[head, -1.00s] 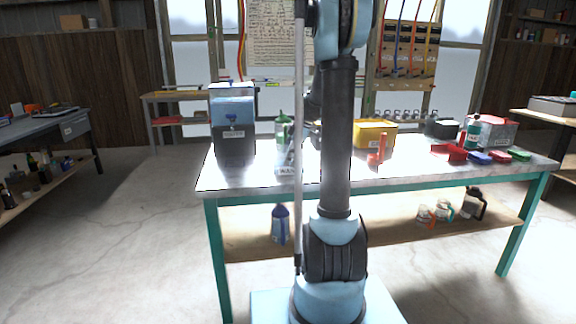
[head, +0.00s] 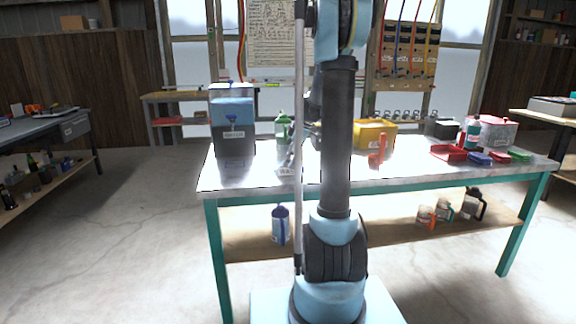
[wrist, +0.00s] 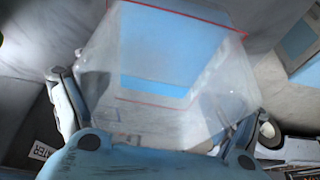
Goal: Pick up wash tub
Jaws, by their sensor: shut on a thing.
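The wash tub (wrist: 155,112) fills the middle of the wrist view. It is a clear, see-through box with a thin red rim, and blue shows through it. My gripper (wrist: 158,98) has one finger on each side of the tub and is shut on it. In the head view my arm's column hides most of the gripper and tub. I cannot tell from there how far the tub is from the table top.
The table (head: 420,165) holds a blue and black container (head: 233,140) at left and a green bottle (head: 282,127). At right are a yellow bin (head: 374,133), an orange upright piece (head: 378,151), red trays (head: 449,153) and a pink-red container (head: 492,130).

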